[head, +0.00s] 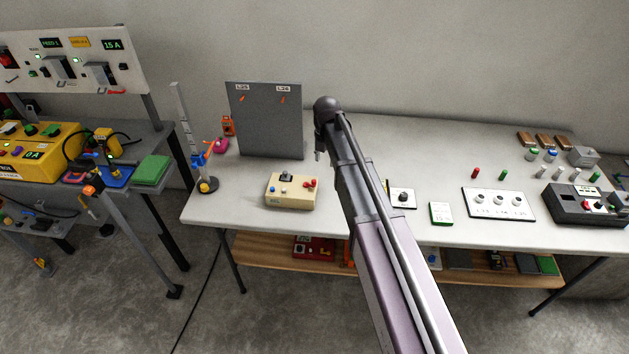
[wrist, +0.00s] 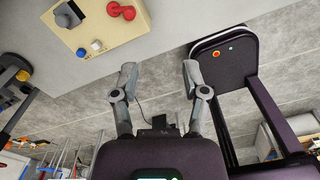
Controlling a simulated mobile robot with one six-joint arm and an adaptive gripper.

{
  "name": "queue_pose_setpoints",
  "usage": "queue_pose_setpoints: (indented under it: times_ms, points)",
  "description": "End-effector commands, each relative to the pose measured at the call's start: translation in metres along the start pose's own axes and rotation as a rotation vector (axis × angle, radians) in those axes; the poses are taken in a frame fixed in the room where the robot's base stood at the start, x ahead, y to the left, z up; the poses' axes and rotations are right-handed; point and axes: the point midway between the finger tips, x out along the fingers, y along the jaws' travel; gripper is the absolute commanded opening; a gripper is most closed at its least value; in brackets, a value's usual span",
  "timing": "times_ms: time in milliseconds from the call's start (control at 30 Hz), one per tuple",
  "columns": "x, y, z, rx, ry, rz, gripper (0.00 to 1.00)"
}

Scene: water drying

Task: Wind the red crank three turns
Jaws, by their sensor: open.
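A beige box (head: 291,191) stands on the table, left of my arm in the head view. It carries a red part (head: 311,183) at its right side, a dark knob and a blue knob. In the wrist view the box (wrist: 95,25) is at the upper left, and the red part (wrist: 120,10) shows two rounded ends. It may be the red crank; I cannot tell for sure. My gripper (wrist: 159,73) is open and empty, its fingers apart from the box. In the head view my gripper (head: 318,155) is small, above the table behind and right of the box.
A grey upright panel (head: 265,120) stands behind the box. A ruler stand (head: 182,130) is to its left. A white plate with sockets (head: 499,204) and a black device (head: 586,205) are at the right. The table between panel and box is clear.

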Motion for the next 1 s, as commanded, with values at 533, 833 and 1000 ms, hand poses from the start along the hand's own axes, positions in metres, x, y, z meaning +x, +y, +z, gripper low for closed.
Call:
queue_pose_setpoints:
  times_ms: [533,833,1000]
  points:
    - [-0.004,0.047,0.010,-0.408,0.000,0.000,0.58]
    - [-0.003,0.047,0.009,-0.406,0.000,0.000,0.58]
    - [0.001,0.047,0.009,-0.406,0.000,0.000,0.58]
